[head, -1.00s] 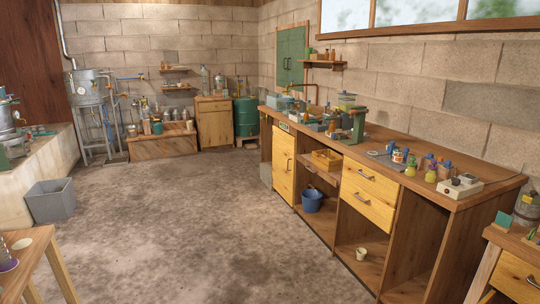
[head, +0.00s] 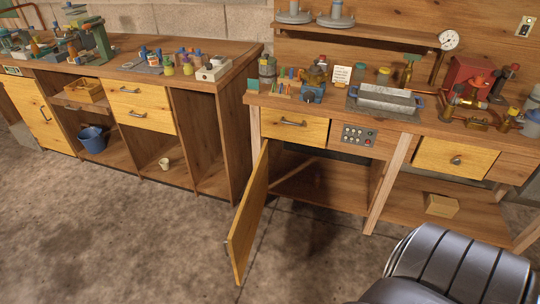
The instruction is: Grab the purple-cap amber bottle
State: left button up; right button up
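I cannot make out a purple-cap amber bottle for certain. Several small coloured bottles (head: 187,66) stand near the right end of the left workbench (head: 222,54), too small to tell their caps apart. An amber-brown vessel (head: 315,74) stands towards the left of the right workbench (head: 335,113), and its cap colour is unclear. Neither of my grippers shows. A grey and black part of my own arm fills the bottom right corner.
An open cabinet door (head: 249,218) juts into the floor space below the right workbench. A metal tray (head: 387,99), a red box (head: 468,82) and copper fittings crowd that worktop. A blue bucket (head: 92,138) sits under the left bench.

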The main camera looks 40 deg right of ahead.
aim_at(316, 180)
jog(key=i+j+z, duration=0.1)
jog(key=z, duration=0.4)
jog(key=i+j+z, duration=0.1)
jog(key=z, duration=0.35)
jog(key=i+j+z, duration=0.15)
jog(key=z, duration=0.35)
jog(key=j+z, duration=0.25)
jog(key=z, duration=0.25)
jog(key=j+z, duration=0.3)
jog(key=j, duration=0.85)
jog(key=j+z, duration=0.25)
jog(key=j, duration=0.9)
jog(key=u, duration=0.3)
jog(key=i+l+u, duration=0.1)
jog(key=l+u, duration=0.2)
jog(key=u, duration=0.15)
jog(key=l+u, duration=0.45)
jog(key=i+l+u, duration=0.1)
jog(key=l+u, duration=0.15)
jog(key=u, duration=0.15)
